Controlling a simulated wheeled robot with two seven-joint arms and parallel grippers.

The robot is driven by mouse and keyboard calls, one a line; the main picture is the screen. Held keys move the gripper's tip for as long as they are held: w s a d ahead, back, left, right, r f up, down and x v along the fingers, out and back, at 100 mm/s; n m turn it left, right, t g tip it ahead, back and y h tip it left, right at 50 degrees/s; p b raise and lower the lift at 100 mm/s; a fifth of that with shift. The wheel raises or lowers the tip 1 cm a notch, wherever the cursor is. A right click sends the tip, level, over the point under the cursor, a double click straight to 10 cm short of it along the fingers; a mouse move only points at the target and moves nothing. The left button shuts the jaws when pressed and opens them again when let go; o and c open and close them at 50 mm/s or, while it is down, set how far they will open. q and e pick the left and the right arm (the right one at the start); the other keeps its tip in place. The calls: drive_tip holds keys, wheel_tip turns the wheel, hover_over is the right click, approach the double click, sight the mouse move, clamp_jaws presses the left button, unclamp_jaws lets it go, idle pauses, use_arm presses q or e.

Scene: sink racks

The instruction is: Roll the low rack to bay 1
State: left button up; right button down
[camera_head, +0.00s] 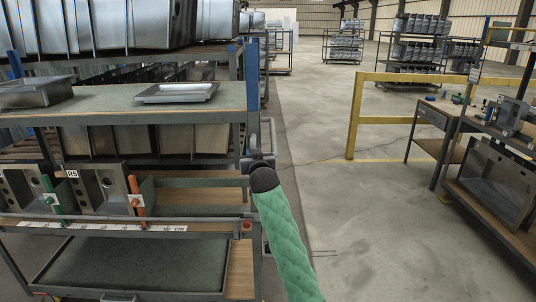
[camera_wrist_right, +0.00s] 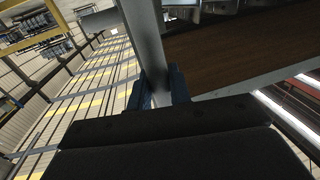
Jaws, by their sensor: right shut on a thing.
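A rack (camera_head: 130,116) with a grey-green top shelf fills the left of the head view. Its right-hand upright (camera_head: 251,95) has a blue upper part. I cannot tell for sure whether this is the low rack. My right gripper (camera_head: 259,158) is at this upright, at the end of my green-sleeved arm; its fingertips are mostly hidden in the head view. In the right wrist view my right gripper (camera_wrist_right: 164,88) has its blue fingers shut on a grey metal post (camera_wrist_right: 145,38). My left gripper is not in view. No bay 1 marking is readable.
A shallow metal tray (camera_head: 176,93) lies on the shelf. Below are clamp fixtures (camera_head: 100,190) with green and orange handles. A yellow rail (camera_head: 353,115) and workbenches (camera_head: 490,130) stand at right. Bare concrete floor (camera_head: 370,225) lies between, with loaded racks (camera_head: 420,50) far back.

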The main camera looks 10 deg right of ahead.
drive_tip(key=w+a, duration=0.2)
drive_tip(key=a, duration=0.6)
drive_tip(key=shift+a, duration=0.15)
drive_tip(key=c, duration=1.6)
unclamp_jaws()
drive_tip(key=shift+o, duration=1.4)
drive_tip(key=shift+a, duration=0.15)
